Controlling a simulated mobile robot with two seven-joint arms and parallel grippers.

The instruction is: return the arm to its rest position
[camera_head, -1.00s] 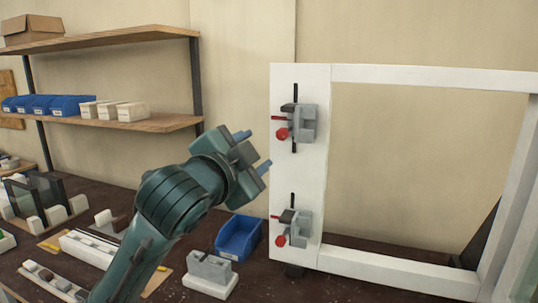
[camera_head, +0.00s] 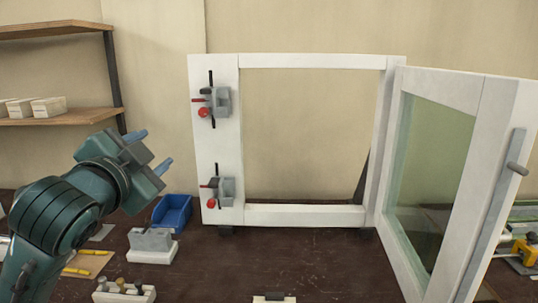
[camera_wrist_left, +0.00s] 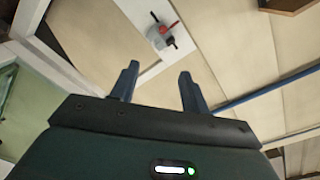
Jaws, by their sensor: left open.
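My left gripper (camera_head: 150,155) is in the head view at the left, raised above the bench, with its blue fingers apart and nothing between them. It is left of the white frame (camera_head: 314,215) and apart from it. In the left wrist view the open fingers (camera_wrist_left: 157,85) show empty too. Two clamps with red knobs, an upper one (camera_head: 221,101) and a lower one (camera_head: 226,190), sit on the frame's left post. The upper part of a wall and one clamp (camera_wrist_left: 158,37) show beyond the fingers in the wrist view. My right gripper is not in view.
A glazed white sash (camera_head: 455,90) stands swung open at the right of the frame. A blue bin (camera_head: 173,211) and a grey block on a white base (camera_head: 151,243) are on the bench near my left arm. A wooden shelf (camera_head: 60,117) is at the left. The middle bench is mostly clear.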

